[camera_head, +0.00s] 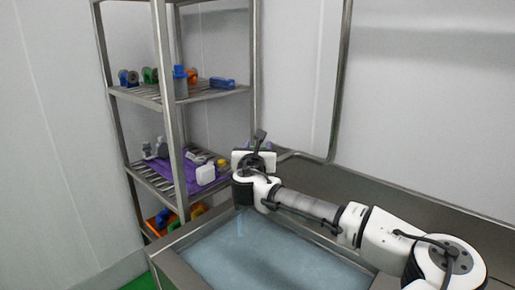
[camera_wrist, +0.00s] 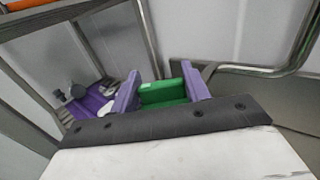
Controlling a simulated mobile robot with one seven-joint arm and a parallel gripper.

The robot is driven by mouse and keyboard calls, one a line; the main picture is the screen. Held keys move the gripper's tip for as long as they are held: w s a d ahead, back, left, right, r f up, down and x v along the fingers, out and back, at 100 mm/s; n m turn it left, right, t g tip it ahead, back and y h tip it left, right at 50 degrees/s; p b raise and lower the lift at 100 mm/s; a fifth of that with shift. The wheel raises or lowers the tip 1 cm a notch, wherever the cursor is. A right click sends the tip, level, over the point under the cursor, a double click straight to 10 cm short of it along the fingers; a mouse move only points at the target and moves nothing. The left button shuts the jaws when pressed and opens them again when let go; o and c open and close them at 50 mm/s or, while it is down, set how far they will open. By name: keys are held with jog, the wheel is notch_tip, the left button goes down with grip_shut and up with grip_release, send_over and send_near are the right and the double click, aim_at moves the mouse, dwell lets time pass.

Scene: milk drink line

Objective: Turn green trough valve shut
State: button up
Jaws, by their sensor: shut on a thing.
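The green trough valve (camera_wrist: 162,92) shows in the wrist view as a green block between the two purple fingers of my gripper (camera_wrist: 158,88). The fingers stand on either side of it and are shut on it. The lower part of the valve is hidden behind the dark bar of my gripper. In the head view my gripper (camera_head: 258,147) is at the far end of the trough, and my own wrist hides the valve. I cannot tell the valve's turn angle.
A metal trough (camera_head: 170,262) with bluish liquid lies below my arm. A metal shelf rack (camera_head: 165,100) stands close on the left, with a purple mat (camera_head: 180,180), a white bottle (camera_head: 206,174) and colored parts. Walls close in behind.

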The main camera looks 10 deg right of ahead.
jog(key=m+g+h, duration=0.1)
jog(key=h, duration=0.1)
jog(key=m+g+h, duration=0.1)
jog(key=m+h, duration=0.1)
jog(key=shift+a+f+m+g+h+b, duration=0.1)
jog(key=shift+a+m+g+h+b, duration=0.1)
jog(key=shift+m+g+h+b, duration=0.15)
jog(key=shift+d+m+g+h, duration=0.15)
jog(key=shift+m+g+h, duration=1.6)
jog(key=shift+g+h, duration=0.35)
jog(key=o, duration=1)
